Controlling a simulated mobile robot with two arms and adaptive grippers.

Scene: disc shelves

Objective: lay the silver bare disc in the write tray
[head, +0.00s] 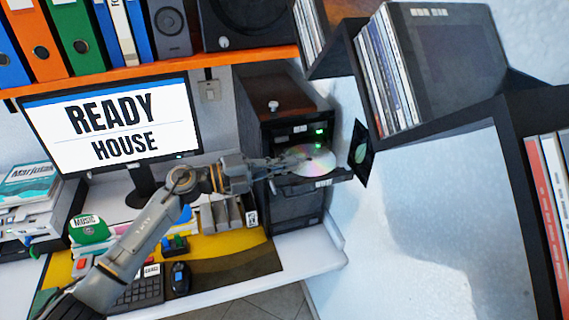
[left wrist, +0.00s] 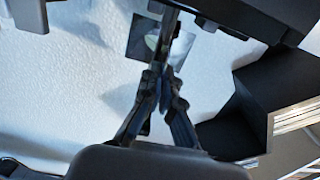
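The silver bare disc (head: 312,158) lies flat over the open write tray (head: 318,182) of the dark computer tower. I cannot tell whether it touches the tray. My left gripper (head: 287,163) reaches in from the left, with its fingertips at the disc's left edge. In the left wrist view the fingers of my left gripper (left wrist: 164,78) are close together on a thin dark strip, which looks like the disc (left wrist: 167,38) seen edge-on. The tray's far part is partly hidden by the disc. My right gripper is not in view.
The tower (head: 295,110) shows green lights above the tray. A monitor (head: 110,125) reads "READY HOUSE". Dark shelves with cases (head: 385,75) hang close on the right.

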